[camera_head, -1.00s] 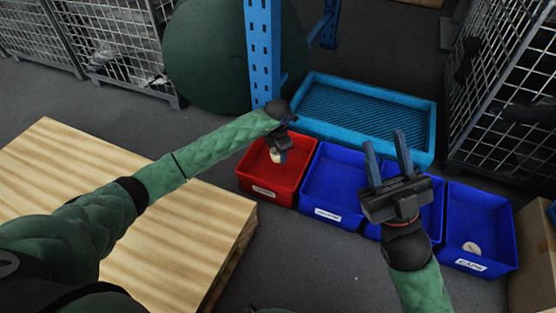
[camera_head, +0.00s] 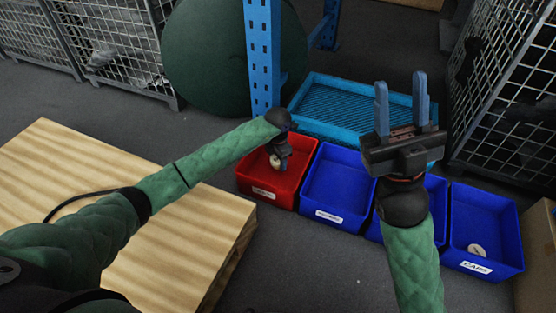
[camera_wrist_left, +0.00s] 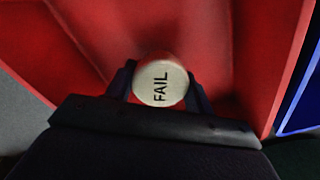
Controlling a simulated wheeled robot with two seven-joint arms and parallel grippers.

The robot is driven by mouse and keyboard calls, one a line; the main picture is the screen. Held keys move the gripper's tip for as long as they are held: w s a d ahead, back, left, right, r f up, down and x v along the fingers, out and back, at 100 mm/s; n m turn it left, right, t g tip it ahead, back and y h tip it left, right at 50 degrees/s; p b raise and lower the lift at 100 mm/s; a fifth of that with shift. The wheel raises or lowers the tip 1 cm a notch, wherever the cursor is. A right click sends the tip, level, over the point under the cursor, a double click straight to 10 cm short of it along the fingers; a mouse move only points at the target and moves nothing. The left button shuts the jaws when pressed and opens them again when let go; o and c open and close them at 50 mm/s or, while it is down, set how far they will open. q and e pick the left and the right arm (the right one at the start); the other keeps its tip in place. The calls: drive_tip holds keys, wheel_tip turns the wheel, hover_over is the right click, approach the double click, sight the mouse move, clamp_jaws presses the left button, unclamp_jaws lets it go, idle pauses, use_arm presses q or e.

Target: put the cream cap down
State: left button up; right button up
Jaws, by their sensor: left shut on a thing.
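The cream cap (camera_wrist_left: 160,83) is round and carries the word FAIL on its face in the left wrist view. My left gripper (camera_head: 278,163) is shut on it, one finger at each side, inside the outline of the red bin (camera_head: 262,186). The cap shows small in the head view (camera_head: 275,160). Red walls and floor surround the cap in the wrist view; I cannot tell whether it touches the floor. My right gripper (camera_head: 402,105) is open and empty, its two blue fingers pointing up, in front of the blue bins.
A blue bin (camera_head: 336,188) stands right of the red bin. The far right blue bin (camera_head: 485,225), labelled CAPS, holds a pale round piece (camera_head: 477,250). A light blue tray (camera_head: 350,105) lies behind. A blue post (camera_head: 262,55) rises behind the red bin. A wooden pallet (camera_head: 130,220) lies left.

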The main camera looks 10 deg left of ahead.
use_arm(q)
drive_tip(key=shift+f, duration=0.6)
drive_tip(key=o, duration=1)
drive_tip(key=shift+c, duration=0.2)
